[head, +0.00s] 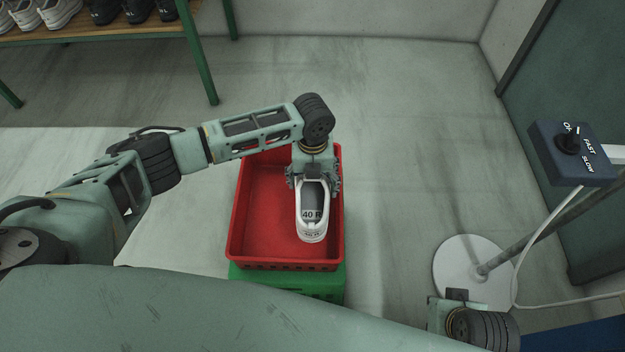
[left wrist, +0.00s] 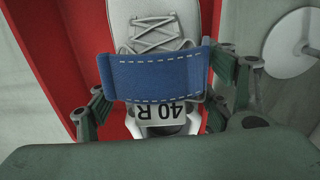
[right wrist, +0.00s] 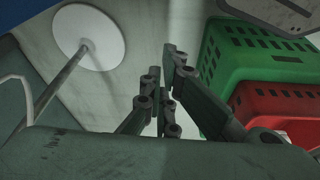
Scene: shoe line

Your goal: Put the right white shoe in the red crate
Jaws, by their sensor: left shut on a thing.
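The white shoe (head: 312,232), marked 40 R, is over the inside of the red crate (head: 236,235), towards its right side. My left gripper (head: 314,183) is shut on the shoe, with a finger on each side. The left wrist view shows the shoe's grey laces (left wrist: 160,35) and a blue stitched band (left wrist: 155,77) across it between the fingers. I cannot tell whether the sole touches the crate floor. My right gripper (right wrist: 163,80) is away from the crate. Its fingers look close together with nothing between them.
The red crate stands on a green crate (head: 300,284). A shelf (head: 90,32) with white and black shoes is at the back left. A control box (head: 572,152) on a pole with a round white base (head: 450,262) is at right. The floor behind the crate is clear.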

